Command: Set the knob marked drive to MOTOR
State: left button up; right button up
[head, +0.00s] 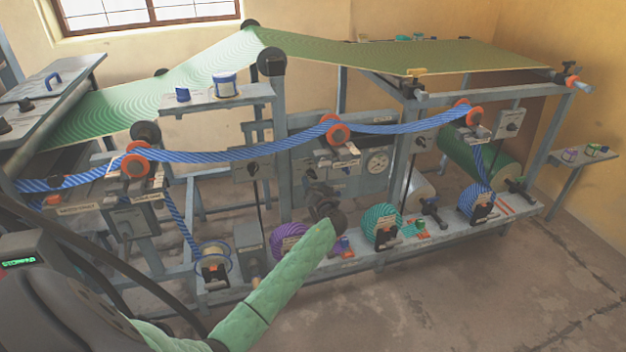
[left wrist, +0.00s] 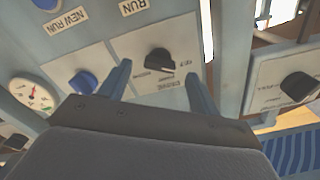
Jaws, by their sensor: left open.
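The knob marked drive (left wrist: 160,60) is black and sits on a pale plate in the left wrist view, where the lettering appears upside down. An OFF label is to the right of the knob, and a small label at its lower left is too blurred to read. I cannot tell for sure which label the knob points to. My left gripper (left wrist: 157,72) is open and empty, with one finger on either side of the knob in that view; I cannot tell whether they touch it. In the head view my left gripper (head: 318,193) is in front of the machine's middle panel and hides the knob.
A blue knob (left wrist: 84,82) and a dial gauge (left wrist: 33,95) are left of the drive plate in the left wrist view. Another black knob (left wrist: 298,86) is on a separate box at right. Blue striped web (head: 235,152) and rollers (head: 336,132) run above the gripper. Floor in front is clear.

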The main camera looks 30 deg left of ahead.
aim_at(312, 178)
pick_arm(q)
jog(key=shift+x, duration=1.55)
pick_arm(e)
jog(key=shift+r, duration=1.25)
pick_arm(q)
jog(key=c, duration=1)
pick_arm(e)
jog(key=shift+s+f, duration=0.1)
